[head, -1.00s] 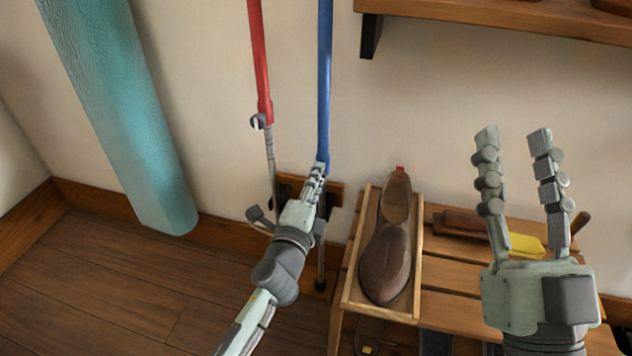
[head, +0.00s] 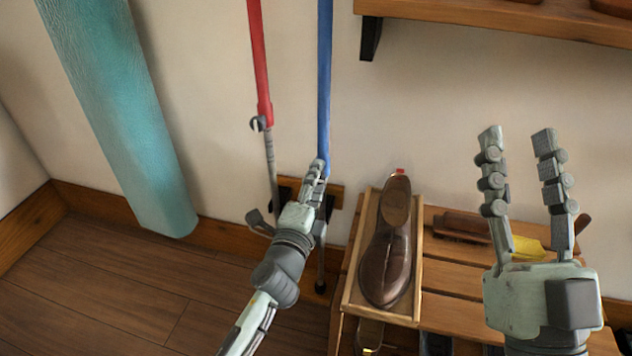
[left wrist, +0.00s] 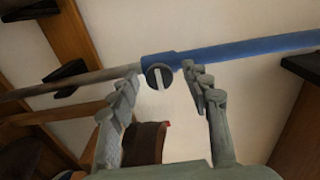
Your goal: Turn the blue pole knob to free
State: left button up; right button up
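The blue pole (head: 324,80) stands against the wall in the head view. In the left wrist view the blue pole (left wrist: 250,50) runs across to a collar, with a grey lower shaft (left wrist: 80,84) beyond. A round dark knob (left wrist: 158,77) with a pale bar is on the collar; the bar lies roughly across the pole. My left gripper (left wrist: 161,73) is open, one finger on each side of the knob; contact is not clear. In the head view my left gripper (head: 317,169) hides the knob. My right gripper (head: 515,135) is open and empty at the right.
A red pole (head: 260,60) stands left of the blue one, with its own clamp. A teal roll (head: 120,120) hangs further left. A brown shoe (head: 387,255) sits in a tray on a slatted wooden bench (head: 450,280). A shelf (head: 500,20) is above right.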

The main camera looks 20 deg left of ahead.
pick_arm(q)
jog(key=s, duration=0.7)
jog(key=shift+s+d, duration=0.2)
jog(key=shift+s, duration=0.05)
dwell(0.4)
